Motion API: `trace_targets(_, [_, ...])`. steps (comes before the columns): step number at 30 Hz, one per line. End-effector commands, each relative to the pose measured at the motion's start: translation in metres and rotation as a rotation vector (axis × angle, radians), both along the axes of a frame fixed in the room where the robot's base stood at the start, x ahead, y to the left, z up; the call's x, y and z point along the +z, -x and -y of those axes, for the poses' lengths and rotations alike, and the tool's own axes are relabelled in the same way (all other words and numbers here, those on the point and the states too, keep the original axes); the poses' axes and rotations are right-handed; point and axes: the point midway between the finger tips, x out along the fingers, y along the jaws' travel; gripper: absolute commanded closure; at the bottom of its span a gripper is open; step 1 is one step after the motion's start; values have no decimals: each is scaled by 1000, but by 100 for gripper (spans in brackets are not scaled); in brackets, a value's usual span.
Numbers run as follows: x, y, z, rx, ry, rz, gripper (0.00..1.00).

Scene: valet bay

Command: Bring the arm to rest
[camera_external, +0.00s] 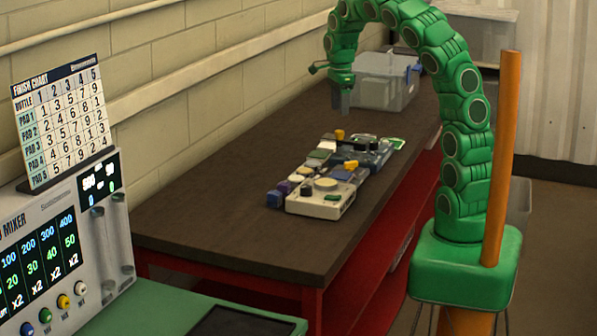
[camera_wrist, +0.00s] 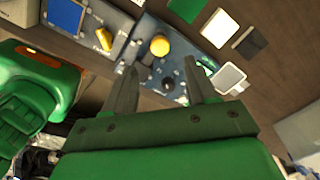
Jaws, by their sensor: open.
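My green arm arches up from its base at the right of the external view. My gripper (camera_external: 342,100) hangs from it, pointing down above the far part of the dark workbench (camera_external: 200,205). In the wrist view my gripper (camera_wrist: 165,80) has its two grey fingers apart with nothing between them. Beyond the fingertips lies a blue-grey device with a yellow knob (camera_wrist: 160,45). The fingers appear to be above the bench items, apart from them.
A cluster of small devices and pads, with a white device (camera_external: 320,198) in front, lies mid-bench. A number chart (camera_external: 62,125) and a mixer panel (camera_external: 65,255) stand at left. The bench's near left is bare.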

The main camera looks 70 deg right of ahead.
Motion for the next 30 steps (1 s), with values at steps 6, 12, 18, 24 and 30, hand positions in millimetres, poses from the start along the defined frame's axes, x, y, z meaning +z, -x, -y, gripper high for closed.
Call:
trace_targets(6, [5, 12, -14, 88, 8, -8, 43])
trace_targets(12, [15, 47, -50, 359, 24, -37, 43])
trace_targets(18, [18, 88, -89, 681, 27, -73, 43])
trace_targets(24, [14, 129, -126, 1029, 23, -107, 43])
trace_targets(30, [6, 165, -155, 1362, 14, -138, 43])
